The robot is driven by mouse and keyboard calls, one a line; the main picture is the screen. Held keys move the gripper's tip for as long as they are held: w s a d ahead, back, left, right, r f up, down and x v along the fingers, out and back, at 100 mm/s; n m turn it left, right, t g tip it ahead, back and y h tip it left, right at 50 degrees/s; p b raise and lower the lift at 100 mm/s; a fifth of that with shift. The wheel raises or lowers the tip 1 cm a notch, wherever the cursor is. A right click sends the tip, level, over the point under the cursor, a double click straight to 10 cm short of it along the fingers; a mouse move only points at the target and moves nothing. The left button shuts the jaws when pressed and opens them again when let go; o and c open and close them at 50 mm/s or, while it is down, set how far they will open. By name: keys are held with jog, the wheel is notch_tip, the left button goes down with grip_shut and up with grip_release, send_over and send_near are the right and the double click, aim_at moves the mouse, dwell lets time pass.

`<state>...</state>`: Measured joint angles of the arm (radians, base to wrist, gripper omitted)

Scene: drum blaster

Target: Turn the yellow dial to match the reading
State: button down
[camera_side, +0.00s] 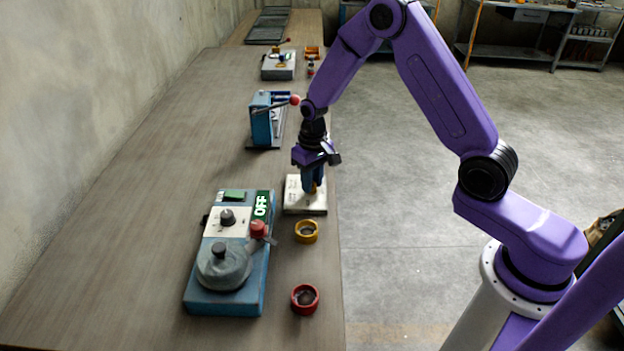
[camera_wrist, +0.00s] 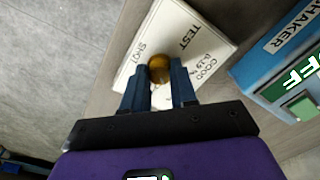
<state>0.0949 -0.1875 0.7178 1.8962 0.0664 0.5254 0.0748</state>
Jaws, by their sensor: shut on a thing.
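The yellow dial (camera_wrist: 160,68) is a small round amber knob on a white tester box (camera_wrist: 190,38). The box's printing includes TEST, SHOT and GOOD. My gripper (camera_wrist: 159,80) points down over the box with its blue fingers on either side of the dial, shut on it. In the side view my gripper (camera_side: 313,186) stands over the right part of the white box (camera_side: 306,208), near the table's right edge. The fingers mostly hide the dial there. I cannot read a reading or the dial's pointer.
A blue shaker machine (camera_side: 197,299) with a green OFF sign (camera_side: 262,205) stands close by at the front left. A yellow ring cup (camera_side: 306,240) and a red ring cup (camera_side: 305,309) sit near the right edge. A blue lever press (camera_side: 261,127) stands behind. The table's left side is clear.

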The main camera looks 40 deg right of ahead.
aim_at(314, 184)
jog(key=m, duration=0.4)
jog(key=shift+w+a+m, duration=0.1)
jog(key=shift+m, duration=1.8)
jog(key=c, duration=0.9)
grip_release()
jog(key=r, duration=1.7)
jog(key=shift+s+d+r, duration=0.25)
jog(key=shift+d, duration=0.05)
